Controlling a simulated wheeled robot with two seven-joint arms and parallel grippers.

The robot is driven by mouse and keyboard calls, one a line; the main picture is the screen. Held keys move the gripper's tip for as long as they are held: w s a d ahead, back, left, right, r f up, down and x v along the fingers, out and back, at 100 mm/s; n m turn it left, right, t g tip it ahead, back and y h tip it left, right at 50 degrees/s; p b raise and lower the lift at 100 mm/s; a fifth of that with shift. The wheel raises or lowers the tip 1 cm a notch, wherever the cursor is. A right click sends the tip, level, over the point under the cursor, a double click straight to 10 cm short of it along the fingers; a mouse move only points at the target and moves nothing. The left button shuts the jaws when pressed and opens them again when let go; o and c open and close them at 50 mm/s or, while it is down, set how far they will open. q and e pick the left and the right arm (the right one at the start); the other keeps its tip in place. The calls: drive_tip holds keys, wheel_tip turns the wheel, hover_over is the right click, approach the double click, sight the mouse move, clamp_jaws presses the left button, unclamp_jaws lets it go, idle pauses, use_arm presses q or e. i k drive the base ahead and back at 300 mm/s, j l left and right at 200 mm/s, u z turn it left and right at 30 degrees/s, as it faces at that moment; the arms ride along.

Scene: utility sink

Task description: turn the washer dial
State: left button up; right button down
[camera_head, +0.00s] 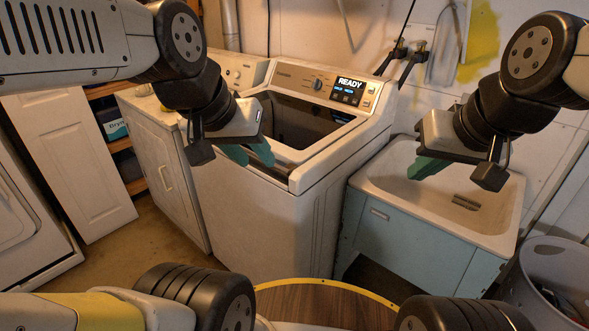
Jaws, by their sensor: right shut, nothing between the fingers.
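The washer (260,222) is a white top-loader in the middle of the view, with a dark lid (299,122). Its dial (318,84) is a small dark knob on the sloped rear panel, left of a lit display (349,86) that reads READY. My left gripper (250,155) is above the washer's front left edge, well in front of the dial; its teal fingers show apart. My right gripper (428,168) is over the sink, to the right of the washer and away from the dial. Its teal fingers are together with nothing between them.
The utility sink (505,215) on a blue cabinet (415,240) stands right of the washer. A grey basket (555,270) is at the lower right. A round wooden surface (320,305) shows at the bottom.

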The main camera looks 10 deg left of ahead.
sight(318, 83)
drive_tip(key=i+l, duration=0.2)
drive_tip(key=i, duration=0.2)
drive_tip(key=i+l, duration=0.2)
drive_tip(key=i, duration=0.2)
drive_tip(key=i+u, duration=0.15)
drive_tip(key=u, duration=1.6)
